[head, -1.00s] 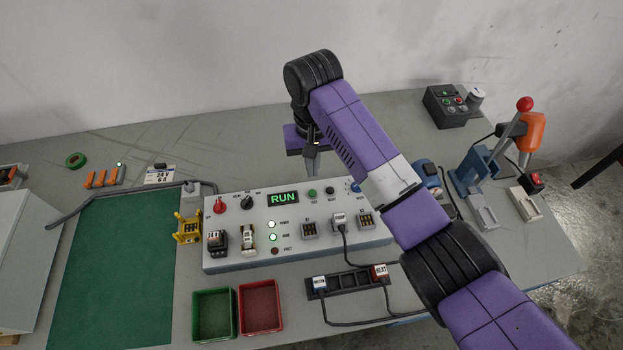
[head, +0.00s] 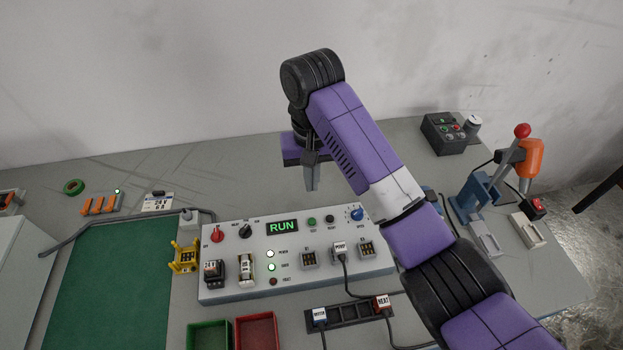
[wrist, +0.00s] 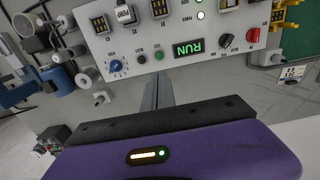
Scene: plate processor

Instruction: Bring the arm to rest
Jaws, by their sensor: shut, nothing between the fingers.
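My gripper (head: 312,184) hangs above the table behind the control panel (head: 225,292), its fingers together and pointing down, with nothing between them. The purple arm reaches up from the lower right to it. In the wrist view the closed fingers (wrist: 158,92) point toward the panel's back edge, apart from the panel as far as I can tell. The panel's display (head: 282,226) reads RUN in green, and it also shows upside down in the wrist view (wrist: 188,48).
A lever press (head: 480,190) and a dark button box (head: 443,133) stand at the right. Green (head: 208,335) and red (head: 256,333) bins and a socket strip (head: 350,314) lie in front of the panel. The green mat (head: 108,280) is bare. The table behind the panel is mostly clear.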

